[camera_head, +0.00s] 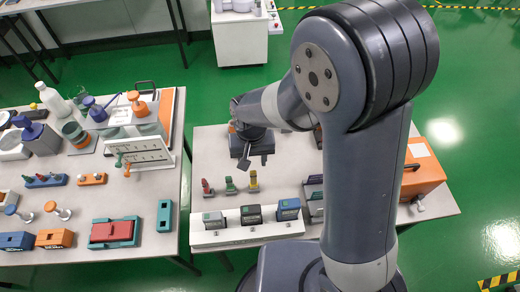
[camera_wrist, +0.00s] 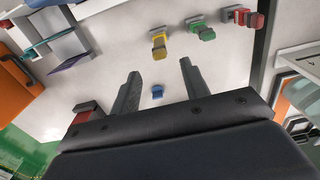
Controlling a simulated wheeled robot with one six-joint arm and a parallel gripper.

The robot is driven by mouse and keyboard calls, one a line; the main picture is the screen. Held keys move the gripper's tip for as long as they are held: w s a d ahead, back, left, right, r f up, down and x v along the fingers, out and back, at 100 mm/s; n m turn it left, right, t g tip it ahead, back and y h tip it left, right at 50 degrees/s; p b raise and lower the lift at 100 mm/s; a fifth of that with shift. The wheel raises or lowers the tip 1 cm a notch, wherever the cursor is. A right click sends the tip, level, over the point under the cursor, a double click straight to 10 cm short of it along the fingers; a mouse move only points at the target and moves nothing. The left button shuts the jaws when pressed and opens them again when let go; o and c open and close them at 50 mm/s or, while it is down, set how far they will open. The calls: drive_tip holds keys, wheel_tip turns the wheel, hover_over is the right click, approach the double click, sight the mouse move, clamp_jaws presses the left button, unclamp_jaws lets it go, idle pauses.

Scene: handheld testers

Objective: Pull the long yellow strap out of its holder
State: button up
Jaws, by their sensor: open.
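The yellow strap (camera_head: 253,179) stands upright in a small holder on the middle table, at the right end of a row with a green piece (camera_head: 230,184) and a red piece (camera_head: 207,186). In the wrist view the yellow strap (camera_wrist: 159,44) is seen from above, beyond my fingertips. My gripper (camera_head: 254,161) is behind the row in the head view. In the wrist view my gripper (camera_wrist: 159,67) has its fingers wide apart and is touching nothing that I can see. A small blue piece (camera_wrist: 157,91) shows between the fingers.
A white rack with several testers (camera_head: 248,226) stands at the table's front edge, close to the row. An orange case (camera_head: 423,170) is at the right. The left table (camera_head: 178,150) is crowded with tools.

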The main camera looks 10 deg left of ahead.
sight(253, 177)
wheel_tip(253, 177, down, 10)
drive_tip(key=shift+f+p, duration=0.2)
drive_tip(key=shift+p, duration=0.4)
clamp_jaws()
idle(0.6)
